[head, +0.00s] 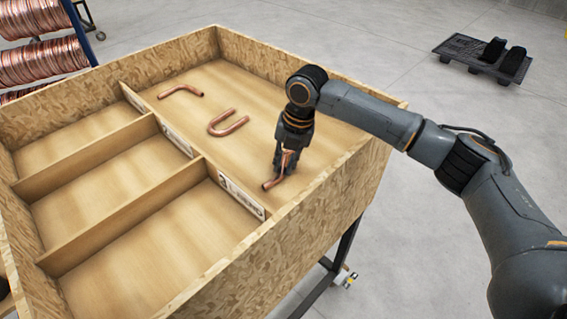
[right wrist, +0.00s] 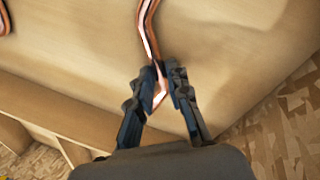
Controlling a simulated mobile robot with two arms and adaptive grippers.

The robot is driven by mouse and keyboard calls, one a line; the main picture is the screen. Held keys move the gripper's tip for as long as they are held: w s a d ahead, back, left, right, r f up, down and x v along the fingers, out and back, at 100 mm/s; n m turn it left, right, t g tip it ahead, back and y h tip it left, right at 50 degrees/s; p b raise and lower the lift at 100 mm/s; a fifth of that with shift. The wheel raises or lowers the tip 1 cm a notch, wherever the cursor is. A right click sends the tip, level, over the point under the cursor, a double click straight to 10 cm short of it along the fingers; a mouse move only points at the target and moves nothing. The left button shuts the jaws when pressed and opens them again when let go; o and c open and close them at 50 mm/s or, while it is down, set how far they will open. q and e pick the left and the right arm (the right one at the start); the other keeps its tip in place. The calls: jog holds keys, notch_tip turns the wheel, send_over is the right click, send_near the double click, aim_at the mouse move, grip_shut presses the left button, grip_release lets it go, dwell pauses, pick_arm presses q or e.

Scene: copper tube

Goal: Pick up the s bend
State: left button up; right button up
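The s bend (head: 270,185) is a copper tube near the right-hand front of the large compartment in the wooden bin. In the right wrist view the s bend (right wrist: 149,32) runs from the top centre down between the fingertips. My right gripper (head: 283,166) reaches down over it. Its two fingers (right wrist: 165,75) are drawn together on either side of the tube and appear to touch it. The fingers hide part of the tube. I cannot tell whether it is off the bin floor. My left gripper is not in view.
A U-shaped copper tube (head: 228,129) and an angled tube (head: 181,88) lie on the same floor. The wooden bin (head: 305,252) has high walls, and low dividers (head: 85,155) form three empty compartments at left. A black pallet (head: 462,45) lies beyond.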

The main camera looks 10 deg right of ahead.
grip_shut()
jog(key=shift+r, duration=0.1)
